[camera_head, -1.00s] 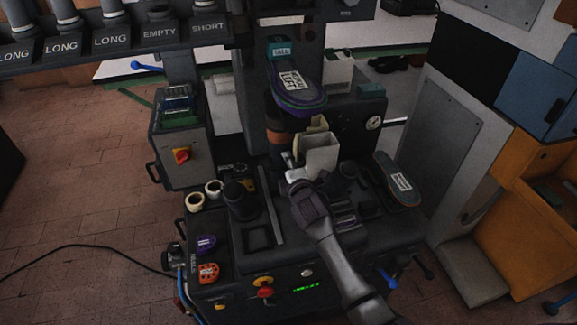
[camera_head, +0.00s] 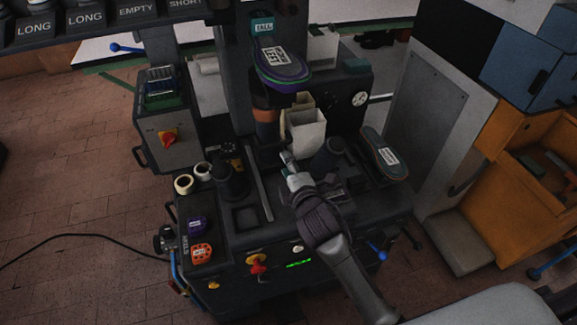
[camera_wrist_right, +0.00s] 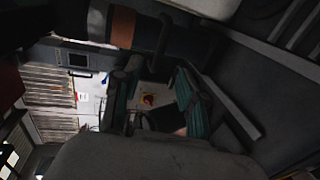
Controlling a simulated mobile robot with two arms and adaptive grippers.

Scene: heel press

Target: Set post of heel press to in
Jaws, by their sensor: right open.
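The heel press (camera_head: 232,225) stands in the middle of the head view. A dark upright post with an orange band (camera_head: 267,122) rises at its centre, under a purple and green shoe form (camera_head: 283,70) with a white label. The banded post also shows at the top left of the right wrist view (camera_wrist_right: 123,27). My right gripper (camera_head: 288,160) is over the press bed, in front of the post and a pale box-shaped part (camera_head: 307,132). In the wrist view its two teal-grey fingers (camera_wrist_right: 158,100) are apart with nothing held between them. My left gripper is not in view.
A sole-shaped part (camera_head: 383,155) lies on the press's right side. A grey control box (camera_head: 160,125) with a red and yellow knob stands at left. Tape rolls (camera_head: 184,184) sit on the left edge. An orange cabinet (camera_head: 510,150) is at right. Floor is open at left.

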